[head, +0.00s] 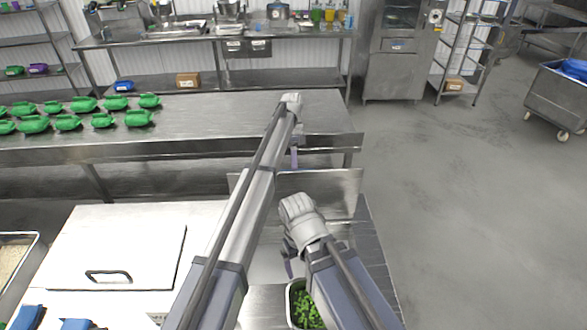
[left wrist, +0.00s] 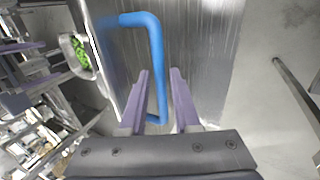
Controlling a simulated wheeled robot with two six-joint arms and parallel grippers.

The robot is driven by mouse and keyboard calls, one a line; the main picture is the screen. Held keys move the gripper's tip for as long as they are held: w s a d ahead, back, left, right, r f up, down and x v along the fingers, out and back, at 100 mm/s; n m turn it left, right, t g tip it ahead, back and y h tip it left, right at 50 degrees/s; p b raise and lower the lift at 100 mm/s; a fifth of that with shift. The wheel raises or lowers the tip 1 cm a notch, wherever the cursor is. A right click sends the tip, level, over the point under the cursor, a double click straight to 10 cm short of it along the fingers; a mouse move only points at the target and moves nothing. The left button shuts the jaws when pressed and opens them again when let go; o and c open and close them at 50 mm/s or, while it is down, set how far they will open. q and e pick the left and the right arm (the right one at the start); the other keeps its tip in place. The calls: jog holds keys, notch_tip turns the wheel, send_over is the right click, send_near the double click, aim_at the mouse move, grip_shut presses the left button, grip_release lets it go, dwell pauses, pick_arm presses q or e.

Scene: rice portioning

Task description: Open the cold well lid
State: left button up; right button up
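The cold well lid (head: 335,188) is a steel panel, standing raised at the back of the right-hand station in the head view. Its blue handle (left wrist: 158,50) shows in the left wrist view against the brushed steel face (left wrist: 205,50). My left gripper (head: 294,157) is at the lid's upper edge, fingers pointing down. In the left wrist view, the left gripper (left wrist: 160,72) has its fingers apart with the handle's bar between them; contact cannot be made out. My right gripper (head: 288,262) hangs in front of the lid, near a pan of chopped greens (head: 307,310); its opening is unclear.
A white lid with a dark handle (head: 110,276) lies left of my arms. A grain-filled pan (head: 12,258) is at far left. Open floor (head: 450,200) lies to the right.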

pick_arm(q)
jog(key=shift+o, duration=1.1)
notch_tip(320, 180, up, 10)
jog(key=p, duration=1)
jog(key=shift+f, duration=0.1)
